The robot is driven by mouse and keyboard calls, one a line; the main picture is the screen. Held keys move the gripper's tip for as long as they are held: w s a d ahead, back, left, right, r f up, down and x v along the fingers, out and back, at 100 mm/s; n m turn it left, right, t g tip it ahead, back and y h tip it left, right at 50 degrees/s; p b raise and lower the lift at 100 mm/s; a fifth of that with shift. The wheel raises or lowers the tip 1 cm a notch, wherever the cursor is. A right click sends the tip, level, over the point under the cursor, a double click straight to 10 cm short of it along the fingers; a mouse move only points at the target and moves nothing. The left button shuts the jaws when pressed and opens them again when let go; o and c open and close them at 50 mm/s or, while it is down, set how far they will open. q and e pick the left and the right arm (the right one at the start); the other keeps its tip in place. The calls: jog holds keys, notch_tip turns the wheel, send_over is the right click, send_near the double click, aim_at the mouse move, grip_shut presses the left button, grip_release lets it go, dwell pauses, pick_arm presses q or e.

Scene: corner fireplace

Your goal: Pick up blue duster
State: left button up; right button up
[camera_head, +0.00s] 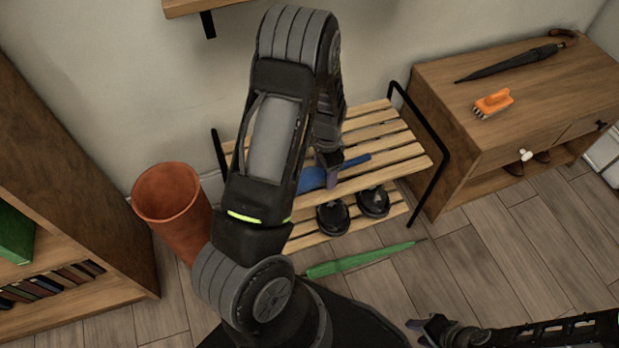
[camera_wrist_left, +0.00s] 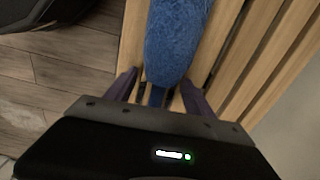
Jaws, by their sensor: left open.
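The blue duster (camera_head: 312,179) lies on the upper slats of the wooden rack, its thin blue handle pointing right. My left gripper (camera_head: 331,168) is over it, close to where the fluffy head meets the handle; my arm hides part of the duster. In the left wrist view, the fluffy blue duster head (camera_wrist_left: 178,38) runs to the top edge and its narrow handle lies between the two open fingers of my left gripper (camera_wrist_left: 158,92), with gaps at the sides. My right gripper (camera_head: 438,330) is low at the bottom right, away from the duster; its jaws are unclear.
The slatted rack (camera_head: 405,152) has black side frames and holds dark shoes (camera_head: 333,218) below. A green closed umbrella (camera_head: 360,260) lies on the floor. A terracotta pot (camera_head: 168,192) stands left. A cabinet (camera_head: 445,95) at right bears a black umbrella and an orange brush (camera_head: 493,102).

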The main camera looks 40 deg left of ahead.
pick_arm(q)
jog(key=shift+c, duration=0.5)
grip_shut()
